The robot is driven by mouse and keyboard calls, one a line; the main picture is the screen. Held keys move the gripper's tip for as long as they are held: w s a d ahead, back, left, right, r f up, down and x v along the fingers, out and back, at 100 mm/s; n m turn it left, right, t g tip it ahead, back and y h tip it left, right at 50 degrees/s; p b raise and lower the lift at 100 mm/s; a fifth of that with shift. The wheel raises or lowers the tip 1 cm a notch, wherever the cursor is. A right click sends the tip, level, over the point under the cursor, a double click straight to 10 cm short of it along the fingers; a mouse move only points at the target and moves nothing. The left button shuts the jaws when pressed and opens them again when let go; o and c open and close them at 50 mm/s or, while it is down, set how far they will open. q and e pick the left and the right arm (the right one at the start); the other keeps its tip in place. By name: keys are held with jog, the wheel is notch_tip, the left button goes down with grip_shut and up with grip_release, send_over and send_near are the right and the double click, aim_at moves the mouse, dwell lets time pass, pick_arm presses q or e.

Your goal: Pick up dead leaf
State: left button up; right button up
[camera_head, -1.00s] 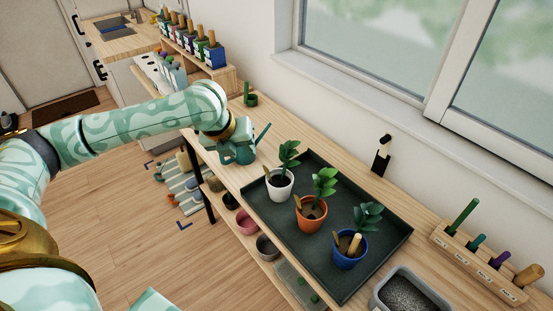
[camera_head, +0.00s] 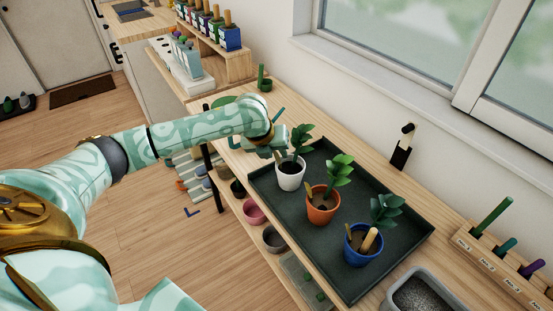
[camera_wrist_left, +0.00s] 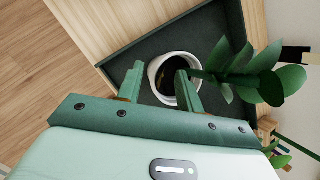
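The white pot (camera_head: 290,180) holds a green plant and dark soil, and stands at the far end of the dark tray (camera_head: 376,262). A tan dead leaf (camera_head: 278,158) shows at its near-left rim, close to my left gripper (camera_head: 279,148). In the left wrist view the white pot (camera_wrist_left: 154,74) lies just beyond my fingers (camera_wrist_left: 159,78), which are apart with nothing clearly between them. The dead leaf is hard to make out there. Similar tan leaves show in the orange pot (camera_head: 321,211) and the blue pot (camera_head: 359,257). My right gripper is out of view.
A green watering can (camera_head: 235,115) stands behind my left wrist. A grey bin of gravel (camera_head: 425,290) and a wooden rack (camera_head: 490,262) of handled tools are at the right. Upright green leaves (camera_wrist_left: 250,72) crowd the right of my fingers.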

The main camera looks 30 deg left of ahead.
pick_arm(q)
jog(key=shift+w+f, duration=0.35)
jog(key=shift+f, duration=0.3)
jog(key=shift+r, duration=0.1)
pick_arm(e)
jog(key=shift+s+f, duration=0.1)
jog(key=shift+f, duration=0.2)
pick_arm(q)
jog(key=shift+s, duration=0.1)
grip_shut()
jog(key=shift+r, duration=0.15)
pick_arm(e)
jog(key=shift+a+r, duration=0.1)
